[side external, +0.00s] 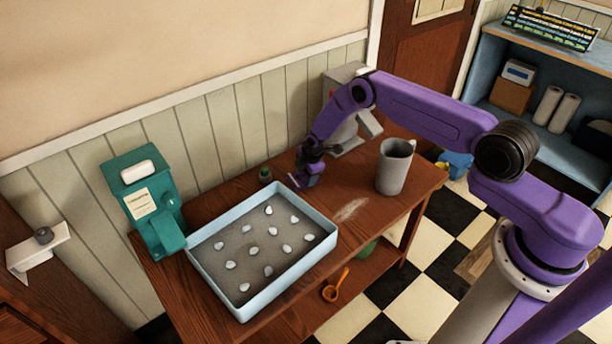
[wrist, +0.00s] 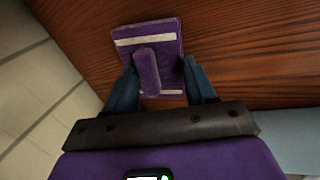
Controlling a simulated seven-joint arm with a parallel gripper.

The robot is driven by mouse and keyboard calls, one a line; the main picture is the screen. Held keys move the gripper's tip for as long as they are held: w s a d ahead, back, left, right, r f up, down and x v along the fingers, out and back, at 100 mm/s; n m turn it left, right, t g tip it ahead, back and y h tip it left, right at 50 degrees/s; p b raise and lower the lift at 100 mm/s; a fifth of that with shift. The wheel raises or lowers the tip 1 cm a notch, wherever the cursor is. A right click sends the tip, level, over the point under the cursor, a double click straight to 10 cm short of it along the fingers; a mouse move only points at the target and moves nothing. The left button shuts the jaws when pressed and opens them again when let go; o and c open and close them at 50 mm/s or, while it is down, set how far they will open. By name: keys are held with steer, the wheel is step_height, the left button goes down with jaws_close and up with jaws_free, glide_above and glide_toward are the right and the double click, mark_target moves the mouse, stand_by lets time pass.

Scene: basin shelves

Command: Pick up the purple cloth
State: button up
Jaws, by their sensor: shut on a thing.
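The purple cloth (wrist: 168,31) has pale stripes and a raised purple roll or fold across its middle. In the wrist view it lies between the two blue fingers of my gripper (wrist: 160,72), which is shut on it. In the side external view my gripper (side external: 303,178) is low at the back of the wooden table, between the tray and the grey pitcher. The cloth is hard to tell apart from my purple gripper there. I cannot tell whether the cloth touches the table top.
A pale blue tray (side external: 262,300) of grey grit with several white stones stands left of my gripper. A small dark green jar (side external: 265,175) is close by on the left. A grey pitcher (side external: 394,168) stands to the right. A teal dispenser (side external: 150,205) is at the far left.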

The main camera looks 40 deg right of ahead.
steer(key=shift+r, duration=0.45)
steer(key=s+r, duration=0.1)
steer(key=r, duration=0.1)
steer(key=s+r, duration=0.2)
steer(key=r, duration=0.1)
steer(key=s+r, duration=0.2)
steer(key=shift+s+r, duration=0.25)
steer(key=shift+r, duration=0.15)
steer(key=shift+s+a+r, duration=0.1)
steer(key=shift+s+r, duration=0.5)
steer(key=shift+s, duration=0.8)
steer(key=shift+s+r, duration=0.65)
steer(key=shift+s, duration=0.8)
steer(key=shift+s+a+r, duration=0.1)
steer(key=shift+s+r, duration=0.5)
steer(key=shift+s, duration=0.8)
steer(key=shift+c, duration=0.2)
steer(key=o, duration=0.8)
steer(key=c, duration=0.4)
